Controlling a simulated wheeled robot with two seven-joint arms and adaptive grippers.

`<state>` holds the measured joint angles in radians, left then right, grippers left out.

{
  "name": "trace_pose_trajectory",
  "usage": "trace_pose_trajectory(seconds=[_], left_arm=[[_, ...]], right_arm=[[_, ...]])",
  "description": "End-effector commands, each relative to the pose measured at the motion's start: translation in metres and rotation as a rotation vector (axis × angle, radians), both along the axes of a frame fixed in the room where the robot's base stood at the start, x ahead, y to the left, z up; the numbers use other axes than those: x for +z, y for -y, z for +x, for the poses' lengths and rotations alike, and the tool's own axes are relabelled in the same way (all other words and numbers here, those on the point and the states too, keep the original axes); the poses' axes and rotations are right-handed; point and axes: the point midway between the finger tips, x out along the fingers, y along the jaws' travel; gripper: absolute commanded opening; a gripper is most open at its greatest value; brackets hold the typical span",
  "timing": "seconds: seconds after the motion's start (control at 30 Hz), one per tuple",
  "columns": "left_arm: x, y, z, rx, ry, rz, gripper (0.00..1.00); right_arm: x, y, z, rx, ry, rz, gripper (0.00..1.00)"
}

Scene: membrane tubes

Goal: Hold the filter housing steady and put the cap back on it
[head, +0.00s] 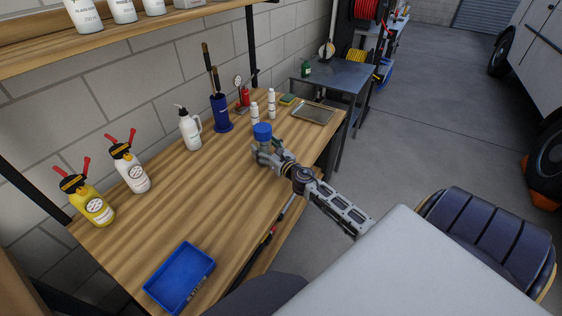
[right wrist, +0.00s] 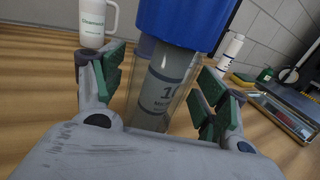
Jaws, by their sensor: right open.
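The filter housing (right wrist: 148,100) is a clear upright tube with a grey printed cartridge inside, seen close up in the right wrist view. A blue cap (head: 262,131) is at its top; it also shows in the right wrist view (right wrist: 185,18), cut off by the upper edge. I cannot tell whether the cap is fully seated. My right gripper (head: 266,151) is open at the housing below the cap. In the right wrist view its green-padded fingers (right wrist: 162,75) stand on either side of the tube, with gaps visible. My left gripper is not in view.
On the wooden bench (head: 205,205) stand a white pump bottle (head: 188,130), a blue holder (head: 221,113), two small white bottles (head: 271,103) and a metal tray (head: 313,112). Yellow (head: 92,207) and white (head: 132,172) bottles stand left. A blue tray (head: 180,276) lies in front. The bench middle is clear.

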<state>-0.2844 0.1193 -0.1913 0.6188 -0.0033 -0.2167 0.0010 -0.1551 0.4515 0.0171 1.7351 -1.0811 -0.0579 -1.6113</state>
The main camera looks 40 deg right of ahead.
Motion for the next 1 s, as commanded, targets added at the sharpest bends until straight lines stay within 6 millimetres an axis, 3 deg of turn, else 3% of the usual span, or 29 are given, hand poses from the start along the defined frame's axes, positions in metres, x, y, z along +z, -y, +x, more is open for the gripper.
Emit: trace_pose_trajectory(seconds=[0.47, 1.0], left_arm=[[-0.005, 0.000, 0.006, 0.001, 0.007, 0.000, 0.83], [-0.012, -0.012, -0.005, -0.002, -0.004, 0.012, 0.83]], right_arm=[[-0.001, 0.000, -0.037, 0.000, -0.001, 0.000, 0.73], [-0.001, 0.000, -0.078, 0.000, -0.001, 0.000, 0.73]])
